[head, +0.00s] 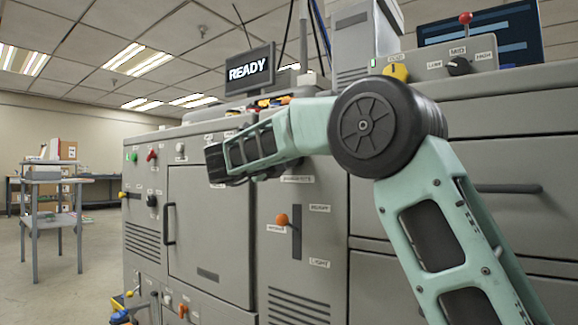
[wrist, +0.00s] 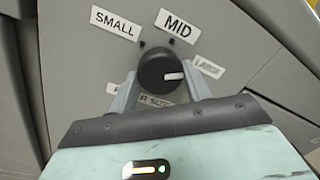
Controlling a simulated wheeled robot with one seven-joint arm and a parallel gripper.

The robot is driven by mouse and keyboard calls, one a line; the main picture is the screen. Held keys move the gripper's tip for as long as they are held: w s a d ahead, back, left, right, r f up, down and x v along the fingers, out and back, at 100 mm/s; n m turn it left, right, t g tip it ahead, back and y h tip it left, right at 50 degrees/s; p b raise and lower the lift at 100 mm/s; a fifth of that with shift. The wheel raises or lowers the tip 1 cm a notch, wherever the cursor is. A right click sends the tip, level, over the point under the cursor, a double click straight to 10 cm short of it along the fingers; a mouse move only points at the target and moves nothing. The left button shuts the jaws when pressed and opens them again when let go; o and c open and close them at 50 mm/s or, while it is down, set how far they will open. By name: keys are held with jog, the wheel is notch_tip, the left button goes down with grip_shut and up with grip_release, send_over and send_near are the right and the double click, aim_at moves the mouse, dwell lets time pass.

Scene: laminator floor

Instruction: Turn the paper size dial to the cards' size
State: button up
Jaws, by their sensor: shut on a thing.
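The paper size dial (wrist: 153,71) is a round black knob on a grey panel in the wrist view. My gripper (wrist: 162,84) has one finger on each side of it and is shut on it. The dial's white mark (wrist: 174,76) points right, toward a partly hidden label (wrist: 209,67) that starts with L. Labels SMALL (wrist: 115,22) and MID (wrist: 178,25) stand above the dial. A "SIZE" label (wrist: 157,100) below is partly covered. In the head view my gripper (head: 216,164) is at the machine's front; the dial is hidden there. I cannot make out the cards.
The grey laminator (head: 210,220) fills the middle and right. Its screen (head: 250,71) reads READY. An orange lever knob (head: 282,219) sits below my arm. Another dial (head: 458,66) with LOW, MID and HIGH is at upper right. A cart (head: 50,185) stands left on open floor.

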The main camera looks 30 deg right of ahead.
dwell(0.4)
jog(key=o, duration=1)
jog(key=p+v, duration=0.4)
jog(key=v, duration=1.3)
jog(key=shift+a+p, duration=0.2)
jog(key=shift+p, duration=0.2)
